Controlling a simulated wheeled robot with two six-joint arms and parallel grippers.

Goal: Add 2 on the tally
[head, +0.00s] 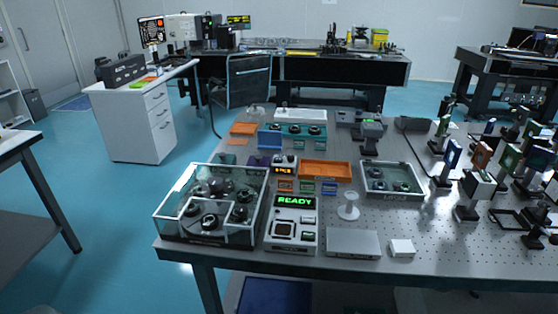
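A small box with a lit orange readout (284,170) stands near the middle of the near optical table (330,258). It looks like the tally, but its digits are too small to read surely. It has light and dark round parts on top. Just in front of it are several small coloured blocks or labels. Nearer still is a white device (292,235) with a green READY display and dark square parts on its sloped face. Neither of my grippers is in view.
A clear-walled case (163,208) with dark round parts stands left of the white device. An orange tray (325,170), a smaller clear case (371,190), a white spool-shaped stand (348,206), a grey box (353,243) and a white block (402,248) lie right. Mounted optics crowd the far right.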

